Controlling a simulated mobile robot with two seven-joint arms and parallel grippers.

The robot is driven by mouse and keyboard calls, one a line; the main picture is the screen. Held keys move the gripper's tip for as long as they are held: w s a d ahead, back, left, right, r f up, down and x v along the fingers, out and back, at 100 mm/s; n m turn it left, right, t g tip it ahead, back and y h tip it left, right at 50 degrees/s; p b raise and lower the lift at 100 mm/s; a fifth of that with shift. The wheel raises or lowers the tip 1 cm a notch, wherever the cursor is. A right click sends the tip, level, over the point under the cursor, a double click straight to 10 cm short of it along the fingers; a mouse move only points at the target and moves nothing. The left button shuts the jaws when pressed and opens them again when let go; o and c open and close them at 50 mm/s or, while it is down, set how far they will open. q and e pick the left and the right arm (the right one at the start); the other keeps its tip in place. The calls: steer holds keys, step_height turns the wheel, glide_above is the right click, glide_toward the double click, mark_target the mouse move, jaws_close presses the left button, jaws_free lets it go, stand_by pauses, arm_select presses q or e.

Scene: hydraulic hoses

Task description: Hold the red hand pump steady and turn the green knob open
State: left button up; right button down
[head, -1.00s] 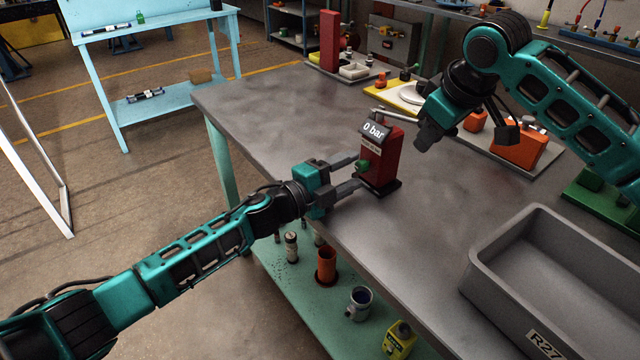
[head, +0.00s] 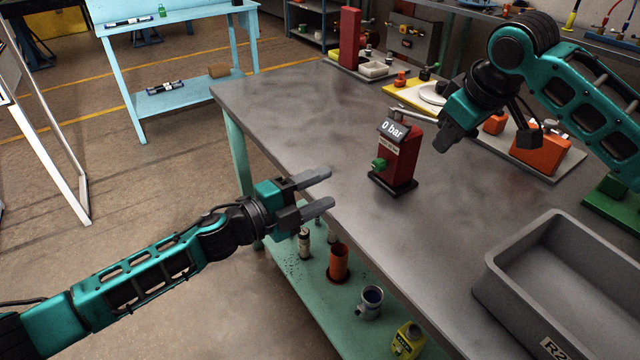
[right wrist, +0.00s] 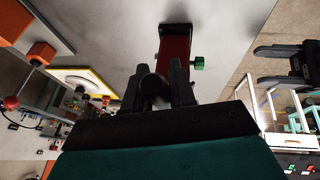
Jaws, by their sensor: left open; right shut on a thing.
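The red hand pump (head: 402,160) stands upright on its dark base near the table's left edge. Its display reads "0 bar". The green knob (head: 380,164) sticks out of its left face; in the right wrist view the knob (right wrist: 198,63) shows beside the red body (right wrist: 175,52). My right gripper (head: 446,140) is shut on the dark end of the pump's lever (head: 418,115), at the pump's right; the lever end (right wrist: 154,85) shows between the fingers. My left gripper (head: 330,188) is open and empty, left of the knob and apart from it, at the table edge.
A grey bin (head: 560,265) stands at the table's front right. Orange parts (head: 540,150) and a white plate (head: 434,94) lie behind my right gripper. A lower shelf (head: 300,270) holds several cups and bottles. The tabletop left of the pump is clear.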

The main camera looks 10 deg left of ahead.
steer(key=c, duration=0.8)
jaws_free()
steer(key=shift+c, duration=0.2)
